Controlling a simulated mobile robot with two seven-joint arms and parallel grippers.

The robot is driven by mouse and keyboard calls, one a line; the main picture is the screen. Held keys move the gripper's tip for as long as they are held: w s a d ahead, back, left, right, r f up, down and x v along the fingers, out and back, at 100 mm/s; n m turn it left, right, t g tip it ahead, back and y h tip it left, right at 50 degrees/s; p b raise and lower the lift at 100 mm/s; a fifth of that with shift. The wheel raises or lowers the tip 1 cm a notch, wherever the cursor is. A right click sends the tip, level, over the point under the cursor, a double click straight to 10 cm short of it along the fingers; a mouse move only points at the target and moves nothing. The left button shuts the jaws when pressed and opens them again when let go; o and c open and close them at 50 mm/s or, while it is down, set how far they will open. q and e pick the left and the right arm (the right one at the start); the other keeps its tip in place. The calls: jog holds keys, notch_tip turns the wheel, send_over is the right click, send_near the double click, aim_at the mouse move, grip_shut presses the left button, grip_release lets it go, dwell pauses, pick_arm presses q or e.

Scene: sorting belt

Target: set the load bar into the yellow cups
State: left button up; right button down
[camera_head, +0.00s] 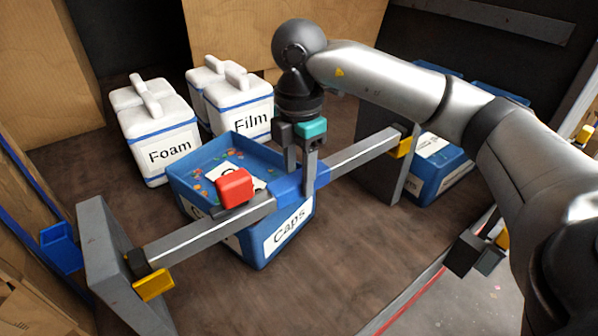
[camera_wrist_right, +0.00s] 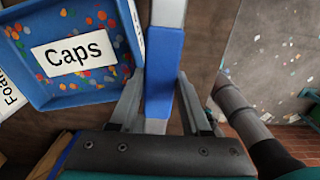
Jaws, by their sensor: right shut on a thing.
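The load bar (camera_head: 205,224) is a long grey bar with a blue middle grip (camera_head: 287,190). It runs diagonally between two grey posts, with a red block (camera_head: 234,187) on it. My right gripper (camera_head: 302,178) is shut on the blue grip from above; its fingers flank the grip in the wrist view (camera_wrist_right: 160,105). One yellow cup (camera_head: 153,284) is on the near left post, just below the bar's left end. The other yellow cup (camera_head: 405,146) is at the far right post, beside the bar's right end. I cannot tell whether the ends touch the cups.
A blue bin labelled Caps (camera_head: 270,247) stands below the bar. White containers labelled Foam (camera_head: 160,130) and Film (camera_head: 240,105) stand behind it. A blue bin (camera_head: 440,175) is at the right. A blue cup-like bracket (camera_head: 60,248) is at the left.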

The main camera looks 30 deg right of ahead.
aim_at(299, 176)
jog(key=shift+f+b, duration=0.5)
jog(key=shift+f, duration=0.1)
jog(key=c, duration=0.6)
grip_release()
jog(key=o, duration=0.3)
jog(key=shift+s+f, duration=0.1)
jog(key=shift+f, duration=0.05)
notch_tip(299, 176, up, 7)
jog(key=shift+f, duration=0.15)
notch_tip(299, 176, up, 9)
jog(key=p, duration=0.3)
jog(key=shift+f, duration=0.1)
